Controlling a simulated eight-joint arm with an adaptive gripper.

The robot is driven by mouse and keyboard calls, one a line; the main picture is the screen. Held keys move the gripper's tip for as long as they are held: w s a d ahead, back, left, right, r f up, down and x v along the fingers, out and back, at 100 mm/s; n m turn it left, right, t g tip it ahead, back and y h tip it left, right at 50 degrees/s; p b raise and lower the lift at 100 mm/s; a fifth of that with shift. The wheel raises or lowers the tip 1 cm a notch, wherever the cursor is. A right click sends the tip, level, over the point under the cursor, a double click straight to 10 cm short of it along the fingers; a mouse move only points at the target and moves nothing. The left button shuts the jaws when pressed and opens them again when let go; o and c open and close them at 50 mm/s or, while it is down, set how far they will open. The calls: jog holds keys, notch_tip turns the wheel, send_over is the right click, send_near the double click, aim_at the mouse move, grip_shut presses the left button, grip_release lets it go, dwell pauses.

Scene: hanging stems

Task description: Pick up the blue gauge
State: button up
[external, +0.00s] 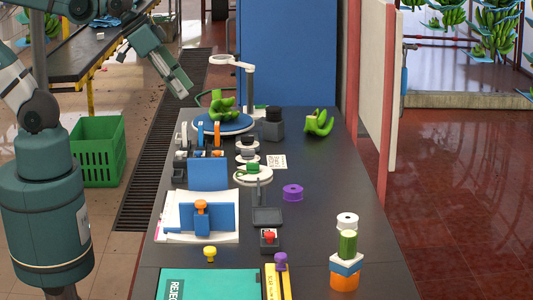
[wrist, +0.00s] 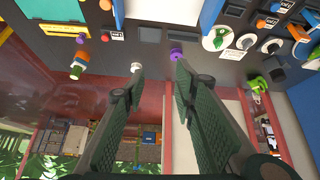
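A blue flat piece (external: 222,217), which looks like the blue gauge, lies on white sheets on the dark table.
A white arm lamp (external: 232,62), green bananas (external: 319,122) and several small instruments crowd the far half. A green crate (external: 96,150) is on the floor at left.

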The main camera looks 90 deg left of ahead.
jog(key=w+a+f+n+g+y, duration=0.15)
jog(key=w+a+n, duration=0.4)
jog(key=a, duration=0.65)
jog(key=n+g+h, duration=0.2)
jog(key=n+g, duration=0.3)
jog(key=n, duration=0.6)
send_over(201, 123)
jog(key=f, duration=2)
jog(key=shift+w+d+f, duration=0.2)
jog(key=shift+w+d, duration=0.1)
jog(key=shift+d, duration=0.1)
jog(key=shift+s+a+f, duration=0.3)
jog(key=shift+a+f, duration=0.1)
jog(key=shift+a, duration=0.05)
jog(key=shift+f, duration=1.3)
